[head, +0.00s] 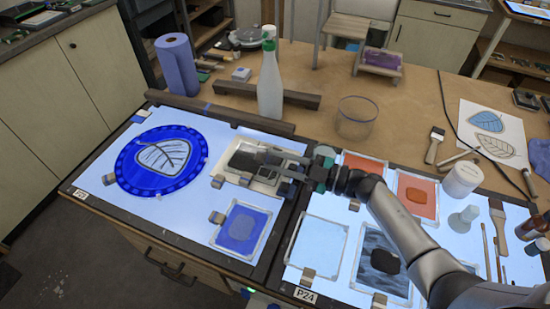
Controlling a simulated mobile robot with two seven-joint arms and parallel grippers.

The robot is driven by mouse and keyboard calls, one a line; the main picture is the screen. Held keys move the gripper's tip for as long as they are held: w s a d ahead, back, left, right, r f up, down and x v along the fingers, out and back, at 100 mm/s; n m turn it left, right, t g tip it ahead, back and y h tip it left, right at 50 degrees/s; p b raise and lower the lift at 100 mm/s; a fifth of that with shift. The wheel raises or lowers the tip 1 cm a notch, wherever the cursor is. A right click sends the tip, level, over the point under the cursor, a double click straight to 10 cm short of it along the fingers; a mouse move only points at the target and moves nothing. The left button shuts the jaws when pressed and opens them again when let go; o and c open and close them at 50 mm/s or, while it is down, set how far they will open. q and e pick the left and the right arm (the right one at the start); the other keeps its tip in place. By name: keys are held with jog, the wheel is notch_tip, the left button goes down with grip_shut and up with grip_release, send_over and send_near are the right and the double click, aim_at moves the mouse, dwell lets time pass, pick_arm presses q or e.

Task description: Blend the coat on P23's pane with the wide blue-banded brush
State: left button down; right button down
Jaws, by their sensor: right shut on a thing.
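The P23 label (80,194) is at the front left corner of the left light panel. On that panel a leaf-painted pane (163,155) lies on a round blue disc (122,163), and a small framed pane with a blue coat (241,227) lies in front of the tray. My right gripper (276,160) reaches in from the right, over a pale tray (228,182) with dark contents. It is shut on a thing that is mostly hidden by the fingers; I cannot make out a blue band. My left gripper is not in view.
A white spray bottle (270,85), a blue paper roll (177,66) and a clear jar (355,118) stand behind the panels. On the right are framed panes, a white pot (461,180) and brushes (525,228). The right panel's label reads P24 (305,295).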

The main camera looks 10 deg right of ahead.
jog(key=shift+r+p, duration=0.4)
jog(key=shift+r, duration=0.15)
jog(key=w+d+b, duration=0.1)
jog(key=w+b, duration=0.1)
jog(key=w+d+b, duration=0.1)
jog(key=w, duration=0.1)
jog(key=shift+w+d, duration=0.1)
jog(key=shift+d, duration=0.25)
jog(key=shift+f+b, duration=0.4)
jog(key=shift+b, duration=0.05)
jog(key=shift+f, duration=0.25)
dwell(0.3)
jog(key=shift+a, duration=0.1)
